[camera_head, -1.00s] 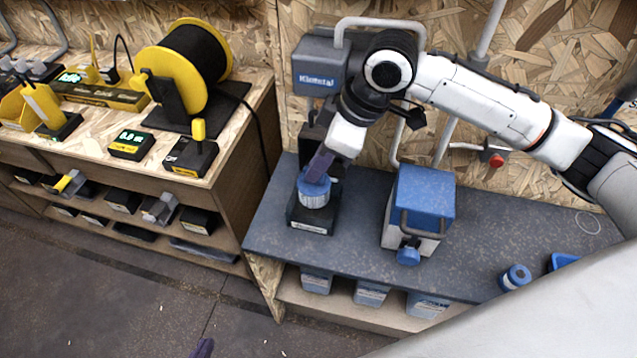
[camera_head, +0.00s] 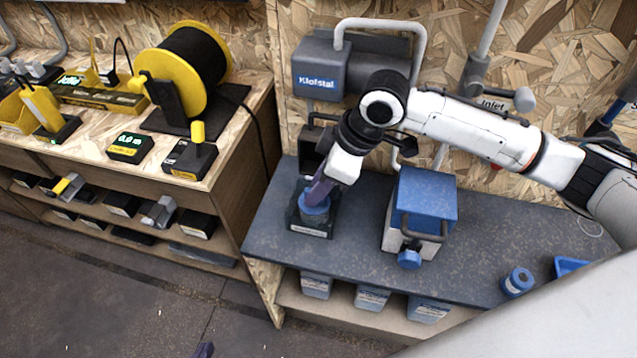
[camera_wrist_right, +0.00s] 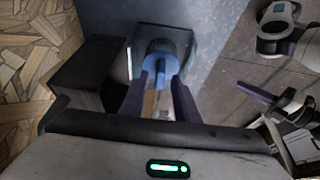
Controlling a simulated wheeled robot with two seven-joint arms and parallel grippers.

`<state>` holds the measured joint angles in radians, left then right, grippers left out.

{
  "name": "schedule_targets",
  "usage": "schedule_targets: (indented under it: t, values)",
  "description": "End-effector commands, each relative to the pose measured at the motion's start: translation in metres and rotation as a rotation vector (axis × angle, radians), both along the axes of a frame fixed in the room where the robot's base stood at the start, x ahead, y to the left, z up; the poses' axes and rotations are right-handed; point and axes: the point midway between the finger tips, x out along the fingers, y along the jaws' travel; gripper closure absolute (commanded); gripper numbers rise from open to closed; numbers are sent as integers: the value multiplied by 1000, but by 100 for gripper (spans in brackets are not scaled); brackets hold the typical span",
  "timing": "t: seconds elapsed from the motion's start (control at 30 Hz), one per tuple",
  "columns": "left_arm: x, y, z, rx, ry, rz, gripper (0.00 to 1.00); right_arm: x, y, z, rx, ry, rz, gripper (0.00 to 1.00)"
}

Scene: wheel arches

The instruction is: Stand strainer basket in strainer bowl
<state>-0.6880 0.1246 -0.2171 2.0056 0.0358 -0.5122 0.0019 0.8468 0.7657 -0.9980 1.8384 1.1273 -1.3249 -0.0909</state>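The strainer basket (camera_head: 316,213), a blue round piece, is low in the black strainer bowl (camera_head: 311,230) on the grey bench; how deep it sits is partly hidden. My right gripper (camera_head: 318,194) reaches down to it from above. In the right wrist view its two purple fingers (camera_wrist_right: 160,80) lie on either side of the blue basket (camera_wrist_right: 160,68) and appear shut on it, with the dark bowl (camera_wrist_right: 185,45) around and beyond.
A blue-topped box (camera_head: 425,195) with a handle stands right of the bowl. A grey unit (camera_head: 335,72) and pipes are on the wall behind. A blue cylinder (camera_head: 517,282) and a blue tray (camera_head: 570,265) lie at the right. Bench between them is clear.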

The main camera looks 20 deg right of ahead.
Motion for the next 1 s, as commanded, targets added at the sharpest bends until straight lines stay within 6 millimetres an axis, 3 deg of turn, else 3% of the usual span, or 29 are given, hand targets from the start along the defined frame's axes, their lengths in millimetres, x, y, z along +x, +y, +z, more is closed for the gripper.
schedule_targets:
  t: [0.27,0.7,1.0]
  values:
    - [0,0,-1,0,1,0,100,0,-1,6,0,-3,0,71]
    - [-2,2,8,3,8,2,100,-18,-28,85,0,-3,-1,71]
    - [-2,4,10,4,3,5,100,-25,-38,112,0,0,-1,71]
